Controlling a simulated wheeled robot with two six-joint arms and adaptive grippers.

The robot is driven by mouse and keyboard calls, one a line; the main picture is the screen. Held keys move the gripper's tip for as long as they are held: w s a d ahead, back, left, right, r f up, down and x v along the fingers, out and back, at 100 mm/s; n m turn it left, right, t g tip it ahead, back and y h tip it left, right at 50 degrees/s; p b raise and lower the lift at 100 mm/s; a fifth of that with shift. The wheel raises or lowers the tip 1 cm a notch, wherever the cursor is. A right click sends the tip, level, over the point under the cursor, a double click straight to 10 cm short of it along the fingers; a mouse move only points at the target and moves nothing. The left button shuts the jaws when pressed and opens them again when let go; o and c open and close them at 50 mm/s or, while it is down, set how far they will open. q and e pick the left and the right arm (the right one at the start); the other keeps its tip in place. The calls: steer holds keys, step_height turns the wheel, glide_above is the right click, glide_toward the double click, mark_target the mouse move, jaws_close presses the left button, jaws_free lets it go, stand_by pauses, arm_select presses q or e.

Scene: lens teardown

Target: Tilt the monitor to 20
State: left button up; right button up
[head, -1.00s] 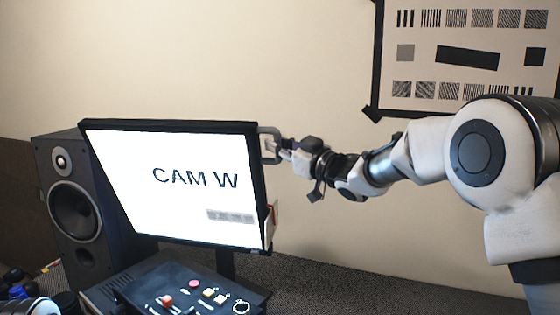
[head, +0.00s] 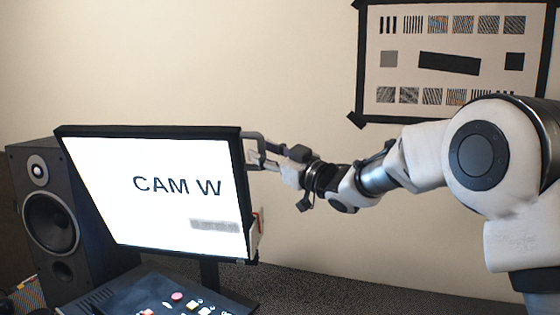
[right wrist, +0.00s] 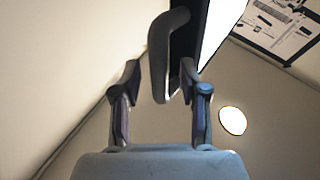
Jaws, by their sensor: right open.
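The monitor (head: 158,215) stands at the left in the head view, with a bright screen reading "CAM W" and a black frame. It leans back or forward by an amount I cannot read. A grey loop handle (head: 250,137) sticks out from its upper right edge; the handle also shows in the right wrist view (right wrist: 158,60). My right gripper (head: 265,157) is at this handle. In the right wrist view its two fingers (right wrist: 160,85) are apart, with the handle's end between them; I cannot tell whether they touch it. My left gripper is out of view.
A dark speaker (head: 50,225) stands behind the monitor at the left. A control panel with coloured buttons (head: 140,290) lies below the monitor. A test chart (head: 450,95) hangs on the wall behind my right arm. The wall space above the monitor is clear.

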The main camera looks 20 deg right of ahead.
steer(key=v, duration=1)
steer(key=shift+s+d, duration=0.25)
steer(key=shift+a+f, duration=0.1)
